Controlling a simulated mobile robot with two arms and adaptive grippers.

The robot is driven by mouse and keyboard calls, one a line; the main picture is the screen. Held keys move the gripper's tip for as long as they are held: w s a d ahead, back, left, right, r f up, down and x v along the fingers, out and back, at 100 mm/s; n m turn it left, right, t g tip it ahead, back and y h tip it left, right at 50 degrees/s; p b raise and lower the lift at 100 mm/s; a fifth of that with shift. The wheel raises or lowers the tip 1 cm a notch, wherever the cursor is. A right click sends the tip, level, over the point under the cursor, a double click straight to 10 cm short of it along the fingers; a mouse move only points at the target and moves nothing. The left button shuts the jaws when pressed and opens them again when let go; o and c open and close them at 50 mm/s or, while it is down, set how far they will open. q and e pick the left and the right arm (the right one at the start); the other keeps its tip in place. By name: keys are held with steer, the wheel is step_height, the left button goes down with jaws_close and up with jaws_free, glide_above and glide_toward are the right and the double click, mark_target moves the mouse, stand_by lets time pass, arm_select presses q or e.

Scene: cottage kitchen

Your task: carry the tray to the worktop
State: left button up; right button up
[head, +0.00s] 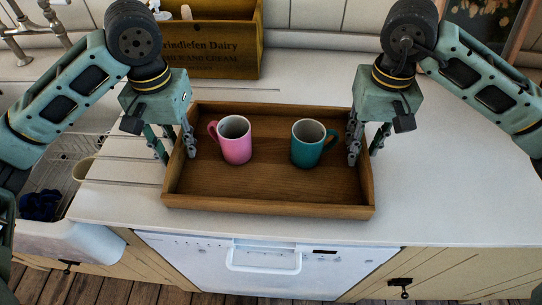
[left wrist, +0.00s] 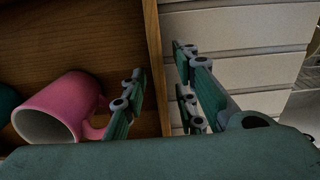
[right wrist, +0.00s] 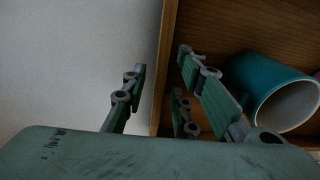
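The wooden tray (head: 268,183) rests on the white worktop (head: 440,190), its front side close to the worktop's front edge. A pink mug (head: 236,146) and a teal mug (head: 305,150) stand upright in it. My left gripper (head: 176,155) straddles the tray's left wall, one finger inside and one outside. In the left wrist view, gaps show between the fingers and the wall (left wrist: 153,70). My right gripper (head: 365,156) straddles the right wall the same way; the right wrist view shows its open fingers apart from the wall (right wrist: 166,70).
A wooden dairy crate (head: 210,62) stands behind the tray. The sink (head: 60,165) with a tap (head: 35,30) is at left, beside draining grooves. A white dishwasher (head: 262,270) is below the worktop. The worktop right of the tray is clear.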

arm_select(q)
step_height(320, 180, up, 12)
arm_select(e)
step_height(320, 180, up, 12)
stand_by(0.8)
arm_select(q)
steer(key=shift+f, duration=0.15)
stand_by(0.3)
